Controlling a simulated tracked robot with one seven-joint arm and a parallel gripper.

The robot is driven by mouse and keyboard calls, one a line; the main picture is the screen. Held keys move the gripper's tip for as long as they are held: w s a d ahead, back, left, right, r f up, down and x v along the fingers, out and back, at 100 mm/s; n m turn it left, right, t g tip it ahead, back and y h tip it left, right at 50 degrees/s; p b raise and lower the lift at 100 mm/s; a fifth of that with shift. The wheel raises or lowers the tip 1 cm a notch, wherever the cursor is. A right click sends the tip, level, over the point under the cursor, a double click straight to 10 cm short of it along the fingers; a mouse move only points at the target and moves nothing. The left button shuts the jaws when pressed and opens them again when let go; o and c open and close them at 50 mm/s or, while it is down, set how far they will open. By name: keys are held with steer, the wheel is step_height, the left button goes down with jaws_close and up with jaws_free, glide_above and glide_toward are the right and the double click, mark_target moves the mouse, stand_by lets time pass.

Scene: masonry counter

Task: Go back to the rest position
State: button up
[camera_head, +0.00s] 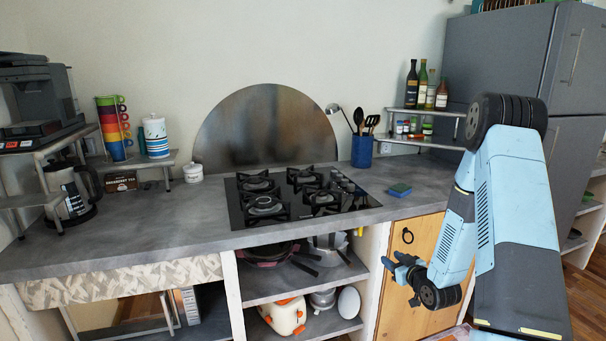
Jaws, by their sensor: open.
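My gripper (396,265) is at the lower right, in front of the wooden cabinet door (408,299). It is small in the picture and its fingers point left. It is open, and I see nothing between the fingers. My light blue arm folds down from the upper right to it. The gripper is below the level of the counter top (150,222) and overlaps the door near its dark ring handle (407,236). I cannot tell whether it touches the door.
A black gas hob (290,222) is set in the counter. A blue-green sponge (399,190) lies right of it, near a blue utensil holder (361,152). Open shelves (300,280) with pans are left of my gripper. A grey fridge (575,60) stands behind my arm.

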steer(key=s+r+m+g+h, duration=0.1)
steer(key=s+r+g+h, duration=0.2)
steer(key=r, duration=0.8)
steer(key=s+r+m+g+h, duration=0.15)
steer(key=s+r, duration=0.35)
steer(key=r, duration=0.6)
steer(key=s+a+r+g, duration=0.1)
steer(key=s+r, duration=0.3)
steer(key=s, duration=0.5)
steer(key=s+a+r+m+g, duration=0.1)
steer(key=s+a+r+g, duration=0.1)
steer(key=s, duration=0.8)
steer(key=s+a+r+m+g, duration=0.1)
steer(key=s+a+r+g, duration=0.1)
steer(key=s+r, duration=0.3)
steer(key=s, duration=0.4)
steer(key=shift+s+a+r, duration=0.3)
steer(key=shift+s+a, duration=0.05)
steer(key=shift+m, duration=0.25)
